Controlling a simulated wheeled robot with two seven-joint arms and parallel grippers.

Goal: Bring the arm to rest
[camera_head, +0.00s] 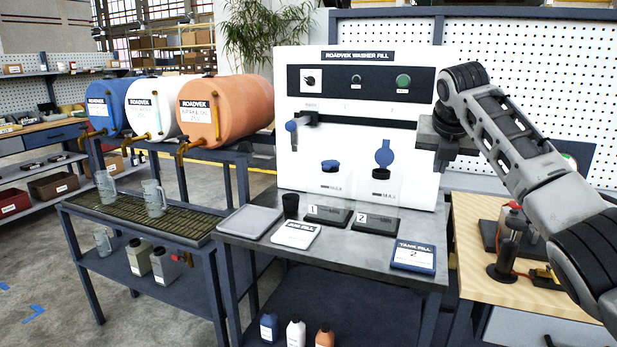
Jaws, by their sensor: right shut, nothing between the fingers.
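My right arm (505,125) reaches in from the right edge, raised above the grey table, with its elbow high. My right gripper (437,141) is shut and empty, in front of the right part of the white washer fill panel (300,85). It hangs above the table top, apart from the things on it. My left gripper and left arm are out of view.
The grey table (345,250) bears clear tanks on dark bases (375,222), a tank fill card (413,256), a white card (296,234) and a grey tray (250,221). Barrels (245,108) stand left. A wooden bench (468,255) with a pump-like device (507,250) is at right.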

